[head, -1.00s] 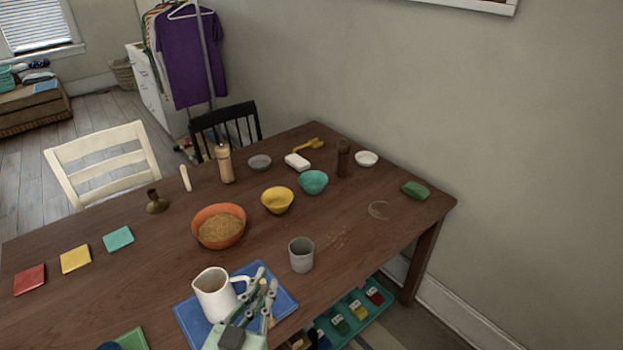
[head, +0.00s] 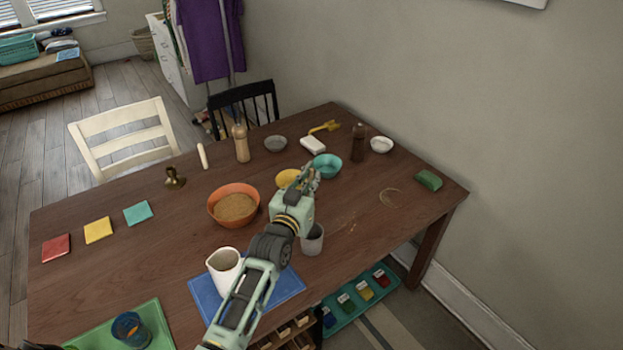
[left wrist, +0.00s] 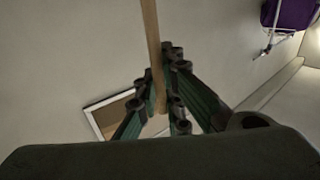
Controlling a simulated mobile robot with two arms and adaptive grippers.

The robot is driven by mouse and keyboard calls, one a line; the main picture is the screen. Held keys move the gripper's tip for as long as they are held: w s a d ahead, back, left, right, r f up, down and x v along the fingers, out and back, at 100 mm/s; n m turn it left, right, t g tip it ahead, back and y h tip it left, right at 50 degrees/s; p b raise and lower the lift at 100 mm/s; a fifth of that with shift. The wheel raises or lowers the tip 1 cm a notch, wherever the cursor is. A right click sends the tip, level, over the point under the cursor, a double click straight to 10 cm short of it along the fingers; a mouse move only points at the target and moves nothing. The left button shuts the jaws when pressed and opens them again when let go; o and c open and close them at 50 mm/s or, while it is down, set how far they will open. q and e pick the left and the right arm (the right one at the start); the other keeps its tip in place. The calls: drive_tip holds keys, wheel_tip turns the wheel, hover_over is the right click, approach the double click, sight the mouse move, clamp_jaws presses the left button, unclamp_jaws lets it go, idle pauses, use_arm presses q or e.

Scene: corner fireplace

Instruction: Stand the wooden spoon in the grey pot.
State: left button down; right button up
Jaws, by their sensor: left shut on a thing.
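My left gripper (head: 306,178) is shut on the wooden spoon. In the head view it is above the table, just beyond the grey pot, in front of the yellow and teal bowls; the spoon is not clear there. In the left wrist view the spoon (left wrist: 151,40) is a pale wooden stick running from between the fingers (left wrist: 168,82) to the top edge; its ends are not clear. The grey pot (head: 314,243) stands upright on the table, its left side and part of its rim hidden by my arm. My right gripper is not in view.
A white pitcher (head: 222,264) on a blue mat (head: 285,284) stands left of the pot, under my arm. An orange bowl (head: 234,190), a yellow bowl (head: 286,178) and a teal bowl (head: 328,160) lie beyond.

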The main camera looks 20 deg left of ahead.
use_arm(q)
drive_tip(key=shift+f+b, duration=2.55)
drive_tip(key=shift+f, duration=0.25)
drive_tip(key=shift+f+b, duration=0.95)
drive_tip(key=shift+f, duration=0.35)
drive_tip(key=shift+f+b, duration=1.25)
drive_tip(key=shift+f, duration=0.6)
drive_tip(key=c, duration=1.8)
unclamp_jaws()
drive_tip(key=s, duration=1.2)
drive_tip(key=shift+a, duration=0.4)
